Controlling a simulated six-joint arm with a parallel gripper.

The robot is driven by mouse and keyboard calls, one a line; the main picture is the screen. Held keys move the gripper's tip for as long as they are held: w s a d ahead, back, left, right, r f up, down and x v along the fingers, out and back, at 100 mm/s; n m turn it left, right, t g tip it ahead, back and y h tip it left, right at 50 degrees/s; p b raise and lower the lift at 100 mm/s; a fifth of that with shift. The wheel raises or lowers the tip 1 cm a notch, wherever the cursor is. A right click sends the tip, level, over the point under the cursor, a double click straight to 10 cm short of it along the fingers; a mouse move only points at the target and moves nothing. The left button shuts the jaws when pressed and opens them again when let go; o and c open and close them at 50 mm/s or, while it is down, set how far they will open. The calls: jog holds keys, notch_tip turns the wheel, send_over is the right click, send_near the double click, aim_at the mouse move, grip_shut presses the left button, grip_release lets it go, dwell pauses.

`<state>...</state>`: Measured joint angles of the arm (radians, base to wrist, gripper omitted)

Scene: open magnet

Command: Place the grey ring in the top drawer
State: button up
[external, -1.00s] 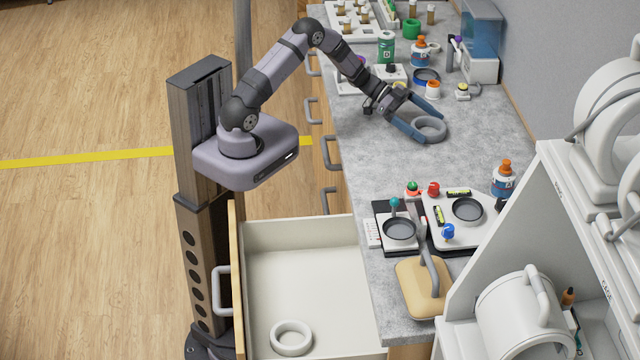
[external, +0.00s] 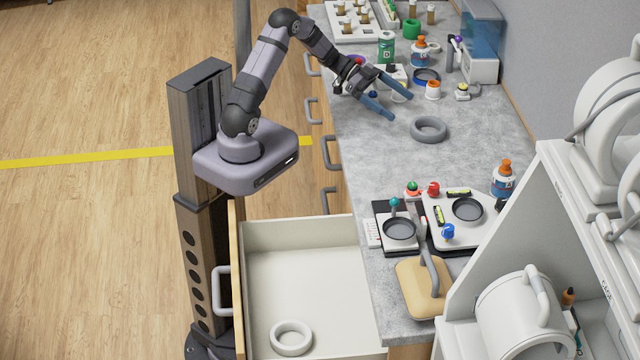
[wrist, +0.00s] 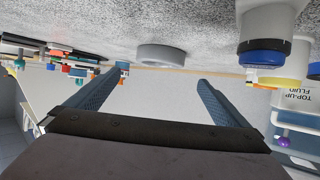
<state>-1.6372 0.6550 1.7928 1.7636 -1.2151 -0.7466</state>
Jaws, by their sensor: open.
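The grey ring (external: 428,129) lies flat on the grey speckled counter. It also shows in the wrist view (wrist: 160,55), ahead of and between my fingers. My gripper (external: 402,106) is open and empty, above the counter, up and to the left of the ring and apart from it. Its two blue fingers show in the wrist view (wrist: 150,85). The top drawer (external: 300,235) is pulled open at the front of the counter. A white ring (external: 291,338) lies inside it.
An orange-capped bottle (external: 420,53), a white jar with orange top (external: 433,89) and a blue dish (external: 427,77) stand behind the ring. Devices with black dishes (external: 400,229) and a tan pad (external: 422,287) stand nearer the drawer. Counter around the ring is clear.

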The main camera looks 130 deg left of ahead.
jog(key=shift+w, duration=0.1)
jog(key=w+d+r+m+t+h, duration=0.15)
jog(key=w+d+r, duration=0.25)
jog(key=w, duration=0.5)
jog(key=w+d+r+m+h, duration=0.25)
jog(key=w+d+r, duration=0.2)
jog(key=w, duration=0.45)
jog(key=w+a+r+n+y, duration=0.3)
jog(key=a+r+y, duration=0.2)
jog(key=a+r, duration=0.15)
jog(key=w+a+r+n+y, duration=0.2)
jog(key=a+r+n+y, duration=0.2)
jog(key=a+r+y, duration=0.25)
jog(key=s+a+f+n+g+y, duration=0.2)
jog(key=s+a+f+n+g, duration=0.5)
jog(key=s, duration=0.3)
jog(key=s+d+f+m+g+h, duration=0.2)
jog(key=s+d+f+g+h, duration=0.2)
jog(key=d+f+h, duration=0.4)
jog(key=d+f, duration=0.3)
jog(key=d, duration=0.1)
jog(key=shift+m+g, duration=0.35)
jog(key=shift+m, duration=0.05)
